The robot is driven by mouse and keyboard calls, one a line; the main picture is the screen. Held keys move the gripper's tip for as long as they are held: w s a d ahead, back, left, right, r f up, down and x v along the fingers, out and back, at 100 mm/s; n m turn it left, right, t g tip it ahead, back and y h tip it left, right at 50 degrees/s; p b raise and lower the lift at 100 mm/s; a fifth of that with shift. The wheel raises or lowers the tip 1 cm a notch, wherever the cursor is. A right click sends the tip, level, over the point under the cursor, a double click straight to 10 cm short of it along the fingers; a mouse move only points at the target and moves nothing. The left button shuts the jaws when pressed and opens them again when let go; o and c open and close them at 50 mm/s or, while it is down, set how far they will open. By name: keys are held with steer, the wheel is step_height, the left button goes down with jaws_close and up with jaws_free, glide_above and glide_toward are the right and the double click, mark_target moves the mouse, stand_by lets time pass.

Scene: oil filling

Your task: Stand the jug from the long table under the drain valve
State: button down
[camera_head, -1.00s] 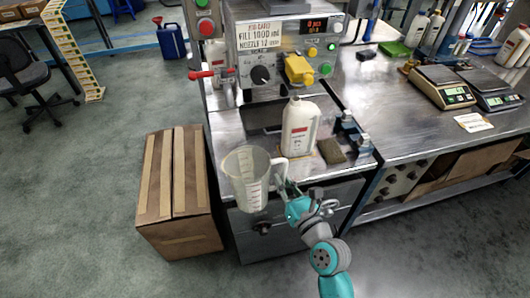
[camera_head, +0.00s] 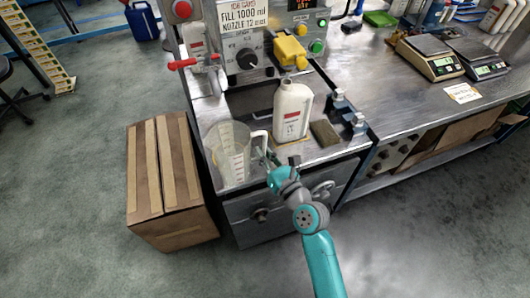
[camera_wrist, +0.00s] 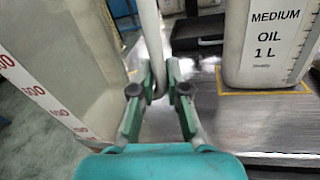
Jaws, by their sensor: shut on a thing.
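The jug (camera_head: 232,160) is a clear, upright measuring jug with a scale and a pale handle. My gripper (camera_head: 265,152) is shut on its handle, at the jug's right side. In the wrist view the fingertips (camera_wrist: 158,82) close around the handle (camera_wrist: 150,40), and the jug's wall (camera_wrist: 60,70) fills the left. The jug shows over the front left corner of the filling bench; I cannot tell whether its base touches it. The valve with a red lever (camera_head: 183,64) is at the machine's left side, above and behind the jug in the picture. The jug looks in front of it.
A white oil bottle (camera_head: 292,112) stands right of the jug on the bench, inside a yellow outline; it also shows in the wrist view (camera_wrist: 270,45). A brown sponge-like block (camera_head: 325,132) lies beside it. A cardboard box (camera_head: 165,190) stands on the floor at left. Two scales (camera_head: 430,58) are farther right.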

steer(key=shift+w+a+f, duration=0.2)
steer(key=shift+w+f, duration=0.55)
steer(key=shift+f, duration=0.2)
steer(key=shift+w+d+x, duration=0.1)
steer(key=shift+d+x, duration=0.1)
steer(key=shift+x, duration=1)
steer(key=shift+w+d+x, duration=0.1)
steer(key=shift+d+x, duration=0.1)
steer(key=shift+x, duration=1.05)
steer(key=shift+w+d+x, duration=0.1)
steer(key=shift+d+x, duration=0.1)
steer(key=shift+x, duration=1)
steer(key=shift+f, duration=0.15)
steer(key=c, duration=1.1)
jaws_free()
steer(key=shift+s+d, duration=0.1)
steer(key=v, duration=1.1)
steer(key=shift+s+d, duration=0.2)
steer(key=shift+s, duration=0.15)
